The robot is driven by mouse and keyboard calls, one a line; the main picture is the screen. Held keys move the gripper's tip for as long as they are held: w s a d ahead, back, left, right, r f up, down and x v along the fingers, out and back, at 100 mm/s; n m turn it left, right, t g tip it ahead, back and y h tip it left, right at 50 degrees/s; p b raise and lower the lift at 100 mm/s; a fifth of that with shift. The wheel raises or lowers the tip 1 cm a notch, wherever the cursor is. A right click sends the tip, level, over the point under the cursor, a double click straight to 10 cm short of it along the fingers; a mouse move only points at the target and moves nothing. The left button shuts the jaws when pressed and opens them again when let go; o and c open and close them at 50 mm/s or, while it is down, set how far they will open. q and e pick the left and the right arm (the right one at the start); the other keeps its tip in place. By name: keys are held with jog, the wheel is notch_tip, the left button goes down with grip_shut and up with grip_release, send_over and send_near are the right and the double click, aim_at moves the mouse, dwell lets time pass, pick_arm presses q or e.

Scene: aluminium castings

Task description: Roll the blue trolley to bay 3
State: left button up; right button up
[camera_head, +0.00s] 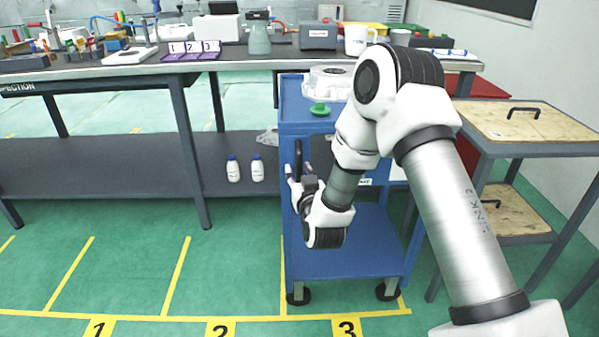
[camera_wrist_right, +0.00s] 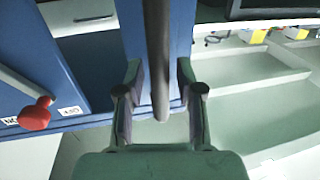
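The blue trolley (camera_head: 345,262) stands upright in front of the bench, its visible front casters between the yellow lines of the floor bay marked 3 (camera_head: 347,328), just behind its front line. A black upright handle (camera_head: 298,160) is on its left side; the handle also shows in the wrist view (camera_wrist_right: 158,60). My right gripper (camera_head: 292,176) is at this handle. In the wrist view my right gripper (camera_wrist_right: 160,92) has a finger on each side of the bar, with gaps visible, so it is open around it. My right arm hides part of the trolley. My left gripper is out of view.
The trolley top carries a clear container (camera_head: 330,82) and a green object (camera_head: 320,109). The inspection bench (camera_head: 110,75) is behind, with two white bottles (camera_head: 245,170) on its lower shelf. A wood-topped cart (camera_head: 560,122) stands at right. Floor bays 1 and 2 look clear.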

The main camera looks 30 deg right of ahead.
jog(key=v, duration=1.2)
